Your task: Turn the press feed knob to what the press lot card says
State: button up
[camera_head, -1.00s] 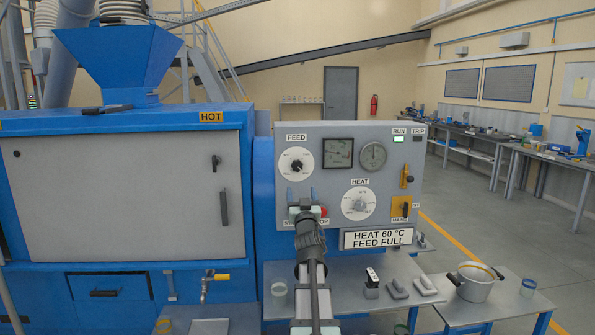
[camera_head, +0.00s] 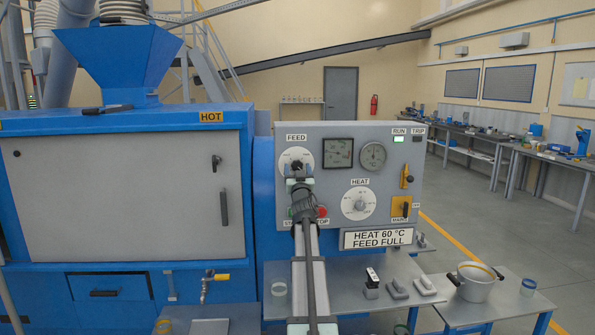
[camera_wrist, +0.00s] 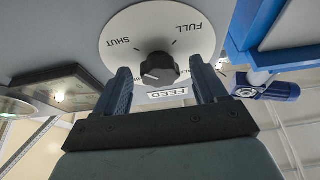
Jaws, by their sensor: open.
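The press lot card (camera_head: 377,238) below the panel reads "HEAT 60 °C FEED FULL". The feed knob (camera_wrist: 160,69) is black, on a white dial (camera_wrist: 130,32) marked SHUT and FULL. In the wrist view, its white pointer mark faces left and slightly down, away from FULL at the dial's upper right. In the head view, the feed dial (camera_head: 297,155) is partly covered by my gripper (camera_head: 299,183). In the wrist view my gripper (camera_wrist: 163,80) is open, its two fingers on either side of the knob with gaps. Whether the tips reach past its face is unclear.
The panel also carries two gauges (camera_head: 339,153), a heat dial (camera_head: 358,203), a yellow lever (camera_head: 406,178) and a red stop button (camera_head: 321,211). A blue machine (camera_head: 125,200) stands left. A bench (camera_head: 350,285) with small blocks lies below.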

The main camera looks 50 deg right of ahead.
jog(key=shift+w+d+r, duration=0.1)
jog(key=shift+w+d, duration=0.05)
jog(key=c, duration=1.1)
